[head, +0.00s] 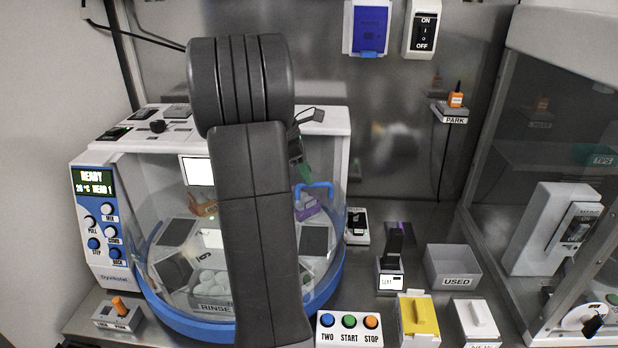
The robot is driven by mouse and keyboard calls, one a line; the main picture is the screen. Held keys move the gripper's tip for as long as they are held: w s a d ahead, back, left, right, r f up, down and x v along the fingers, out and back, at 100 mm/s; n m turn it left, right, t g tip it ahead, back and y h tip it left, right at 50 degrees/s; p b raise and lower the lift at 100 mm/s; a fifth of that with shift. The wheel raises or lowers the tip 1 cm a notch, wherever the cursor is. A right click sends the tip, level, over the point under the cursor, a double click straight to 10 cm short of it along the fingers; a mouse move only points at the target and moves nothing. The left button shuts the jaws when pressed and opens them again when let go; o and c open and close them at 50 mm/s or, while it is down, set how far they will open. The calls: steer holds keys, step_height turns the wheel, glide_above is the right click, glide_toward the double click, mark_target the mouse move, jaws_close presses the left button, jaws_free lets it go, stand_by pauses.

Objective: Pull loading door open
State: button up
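The loading door (157,262) is a clear, curved panel with a blue rim, bulging from the front of the white machine (97,265). A blue bar handle (316,186) shows at its right side, just right of my arm. My dark arm covers the middle of the machine and part of the door. My gripper (299,152) shows only as a small dark and green part at the arm's right edge, close above and left of the handle. Its fingertips are mostly hidden, so I cannot tell whether it touches the handle.
Right of the machine stand a small black device (392,245), a grey USED bin (453,268), a yellow-lidded box (419,317) and a button box (349,327). A glass-walled cabinet (560,215) bounds the right. An orange-knobbed box (118,314) stands front left.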

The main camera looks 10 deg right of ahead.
steer(key=shift+x, duration=1.35)
jaws_close()
steer(key=shift+s, duration=0.1)
